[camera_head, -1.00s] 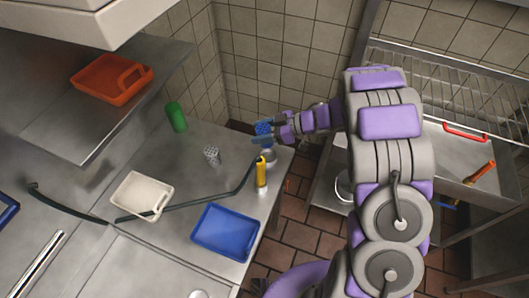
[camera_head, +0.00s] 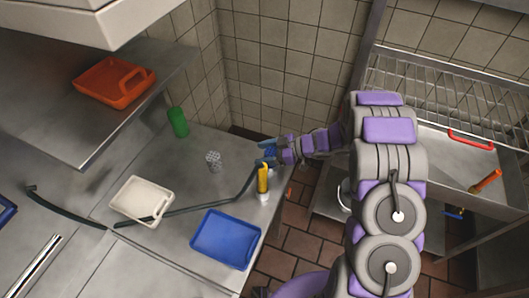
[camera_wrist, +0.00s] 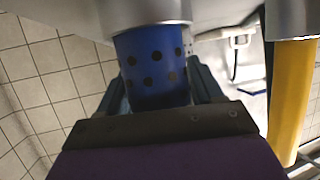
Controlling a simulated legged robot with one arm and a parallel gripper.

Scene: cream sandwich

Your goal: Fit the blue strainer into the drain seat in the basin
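The blue strainer (camera_wrist: 152,70), a cylinder dotted with dark holes, is between my gripper's fingers in the wrist view. My gripper (camera_head: 266,154) appears shut on it at the far right corner of the steel counter in the head view. In the wrist view the strainer's far end meets a silver round piece (camera_wrist: 140,14); whether it sits inside or only against it, I cannot tell. This silver piece is hidden behind my gripper in the head view. I cannot make out for certain which part is the drain seat.
A yellow cylinder (camera_head: 263,178) stands close beside my gripper. A perforated grey cup (camera_head: 213,158), green cylinder (camera_head: 177,121), white tray (camera_head: 128,201) and blue tray (camera_head: 226,258) are on the counter. A steel basin (camera_head: 440,165) with a wire rack (camera_head: 440,90) is at right.

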